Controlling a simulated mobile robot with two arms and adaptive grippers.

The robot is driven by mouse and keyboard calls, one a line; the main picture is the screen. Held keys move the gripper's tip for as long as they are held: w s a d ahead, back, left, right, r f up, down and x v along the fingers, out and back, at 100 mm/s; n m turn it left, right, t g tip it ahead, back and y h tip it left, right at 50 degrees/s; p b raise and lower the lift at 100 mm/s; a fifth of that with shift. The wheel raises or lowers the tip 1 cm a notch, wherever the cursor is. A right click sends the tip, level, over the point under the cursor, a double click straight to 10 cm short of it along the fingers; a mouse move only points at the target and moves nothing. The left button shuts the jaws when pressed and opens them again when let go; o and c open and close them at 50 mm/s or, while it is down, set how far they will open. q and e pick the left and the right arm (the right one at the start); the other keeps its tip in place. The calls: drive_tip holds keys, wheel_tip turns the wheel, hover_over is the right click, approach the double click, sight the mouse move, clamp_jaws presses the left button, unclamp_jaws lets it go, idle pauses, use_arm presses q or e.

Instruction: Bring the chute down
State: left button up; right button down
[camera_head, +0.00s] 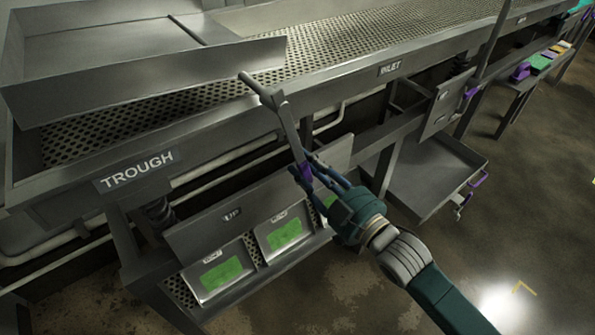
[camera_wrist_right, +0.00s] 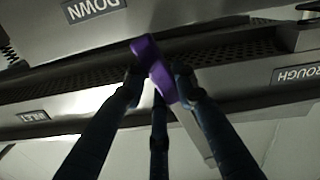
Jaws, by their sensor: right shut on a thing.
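The grey metal chute (camera_head: 130,68) lies at the upper left of the head view, above a perforated bed. A lever (camera_head: 285,120) with a purple grip (camera_head: 304,173) stands at the front of the bench. My right gripper (camera_head: 312,178) is shut on the purple grip, which shows between its fingers in the wrist view (camera_wrist_right: 152,68). A plate behind reads UP (camera_head: 232,215) in the head view. A plate reading DOWN (camera_wrist_right: 97,9) shows upside down in the wrist view. My left gripper is not in view.
The bench edge carries the signs TROUGH (camera_head: 137,170) and INLET (camera_head: 390,68). A second lever and an open drawer (camera_head: 435,175) are at the right. The floor at lower right is clear.

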drive_tip(key=shift+w+d+r+n, duration=0.3)
drive_tip(key=shift+w+d+n, duration=0.1)
drive_tip(key=shift+d, duration=0.1)
drive_tip(key=shift+w+d+r+n, duration=0.3)
drive_tip(key=shift+w+d+n, duration=0.1)
drive_tip(key=shift+d, duration=0.1)
drive_tip(key=c, duration=1.3)
unclamp_jaws()
drive_tip(key=shift+c, duration=0.2)
drive_tip(key=shift+d, duration=0.1)
drive_tip(key=shift+s+f, duration=0.1)
drive_tip(key=v, duration=1.1)
drive_tip(key=shift+s+d, duration=0.25)
drive_tip(key=shift+s, duration=0.05)
